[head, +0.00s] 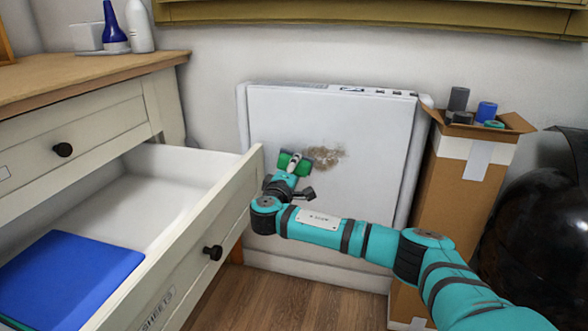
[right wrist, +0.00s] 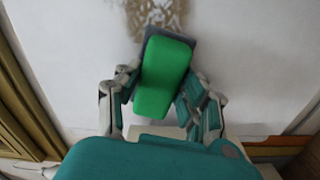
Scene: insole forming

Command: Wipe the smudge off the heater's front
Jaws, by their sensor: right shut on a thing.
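The heater (head: 370,125) is a white panel standing against the wall in the head view. A brown smudge (head: 326,157) is on the upper middle of its front. My right gripper (head: 291,168) is shut on a green sponge (head: 307,156) at the smudge's left side. In the right wrist view, the green sponge (right wrist: 165,75) with a grey far layer sits between the fingers (right wrist: 163,95), and the smudge (right wrist: 158,14) shows just beyond its end. I cannot tell whether the sponge touches the heater. My left gripper is not in view.
An open drawer (head: 205,235) with a blue folder (head: 75,275) juts out at the left, close to my right gripper. A tall cardboard box (head: 455,205) with several items on top stands right of the heater. A glossy black object (head: 535,240) is at the far right.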

